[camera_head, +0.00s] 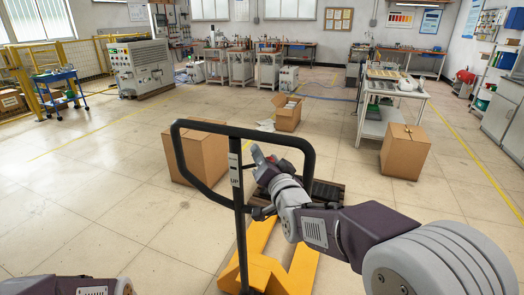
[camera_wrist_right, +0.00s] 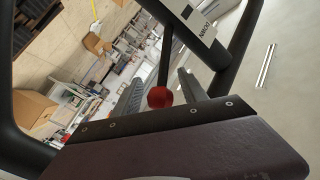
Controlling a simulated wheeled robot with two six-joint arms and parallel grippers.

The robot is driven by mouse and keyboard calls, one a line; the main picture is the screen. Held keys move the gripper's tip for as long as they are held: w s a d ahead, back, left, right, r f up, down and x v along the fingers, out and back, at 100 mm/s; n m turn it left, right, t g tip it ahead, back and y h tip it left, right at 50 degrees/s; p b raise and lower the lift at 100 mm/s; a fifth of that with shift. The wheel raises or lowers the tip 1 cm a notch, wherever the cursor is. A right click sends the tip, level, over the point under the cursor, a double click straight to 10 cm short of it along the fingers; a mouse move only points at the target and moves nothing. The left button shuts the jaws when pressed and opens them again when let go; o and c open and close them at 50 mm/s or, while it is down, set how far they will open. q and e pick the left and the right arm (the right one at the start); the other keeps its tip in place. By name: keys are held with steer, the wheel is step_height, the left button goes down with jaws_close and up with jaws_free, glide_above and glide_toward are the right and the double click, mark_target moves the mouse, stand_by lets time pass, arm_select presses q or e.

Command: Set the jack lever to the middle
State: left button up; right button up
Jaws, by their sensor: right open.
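The pallet jack has a black loop handle (camera_head: 242,131) on an upright post, with a label reading UP, and yellow forks (camera_head: 262,262) below. My right gripper (camera_head: 258,166) is beside the post, just inside the right part of the loop. In the right wrist view, the gripper (camera_wrist_right: 160,82) is open, and a red knob (camera_wrist_right: 160,97), apparently the lever's end, shows between its two grey fingers. I cannot tell whether either finger touches it. In the head view the knob is hidden. My left gripper is out of view.
A closed cardboard box (camera_head: 200,152) stands behind the handle, an open box (camera_head: 287,113) farther back, and another box (camera_head: 405,151) at the right beside a white table (camera_head: 373,128). The floor at the left is clear up to a blue cart (camera_head: 57,92).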

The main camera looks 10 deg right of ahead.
jaws_close()
stand_by(1.4)
